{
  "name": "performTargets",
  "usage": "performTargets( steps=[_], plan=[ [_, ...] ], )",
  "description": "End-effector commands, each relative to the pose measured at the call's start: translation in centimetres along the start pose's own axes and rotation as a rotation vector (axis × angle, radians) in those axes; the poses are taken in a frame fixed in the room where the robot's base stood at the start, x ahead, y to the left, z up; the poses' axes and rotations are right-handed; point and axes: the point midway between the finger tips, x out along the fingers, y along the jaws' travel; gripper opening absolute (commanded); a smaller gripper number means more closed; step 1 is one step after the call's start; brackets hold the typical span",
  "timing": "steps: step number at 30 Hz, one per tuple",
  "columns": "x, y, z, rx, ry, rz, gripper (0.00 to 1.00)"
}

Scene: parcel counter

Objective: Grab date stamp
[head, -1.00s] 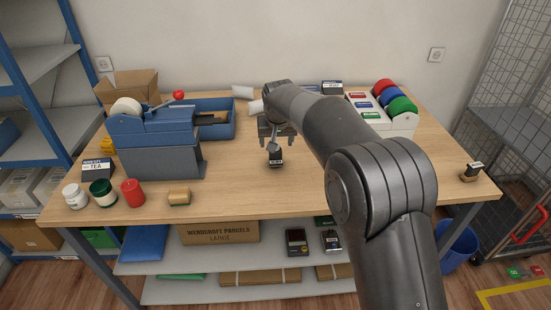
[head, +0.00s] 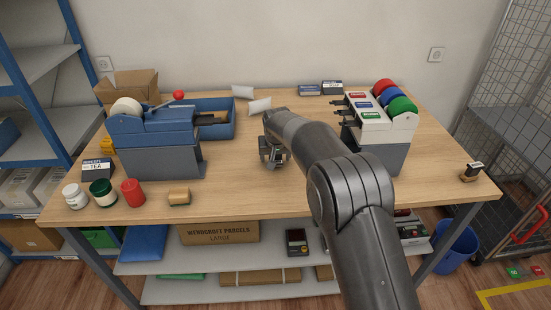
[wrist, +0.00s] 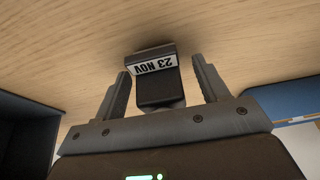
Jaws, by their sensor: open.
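The date stamp (wrist: 158,84) is a small black block with a white label reading "23 NOV". In the wrist view it stands on the wooden counter between the two fingers of my gripper (wrist: 161,67). The fingers are open, with a visible gap on each side of the stamp. In the head view my gripper (head: 272,160) is low over the middle of the counter and largely hides the stamp.
A blue-grey tape dispenser (head: 155,145) and a blue tray (head: 218,130) stand left. A dispenser with coloured rolls (head: 395,115) stands right. The front middle is clear.

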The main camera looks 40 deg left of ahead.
Motion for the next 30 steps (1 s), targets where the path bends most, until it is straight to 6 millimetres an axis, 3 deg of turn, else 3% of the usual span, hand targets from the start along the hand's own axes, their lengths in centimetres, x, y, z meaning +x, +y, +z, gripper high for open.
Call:
performTargets(
  steps=[2,21,30],
  plan=[
    [0.0,0.02,0.02,0.0,0.0,0.0,0.66],
    [-0.02,0.01,0.03,0.0,-0.001,0.0,0.13],
    [-0.28,0.01,-0.12,0.0,0.001,0.0,0.13]
  ],
)
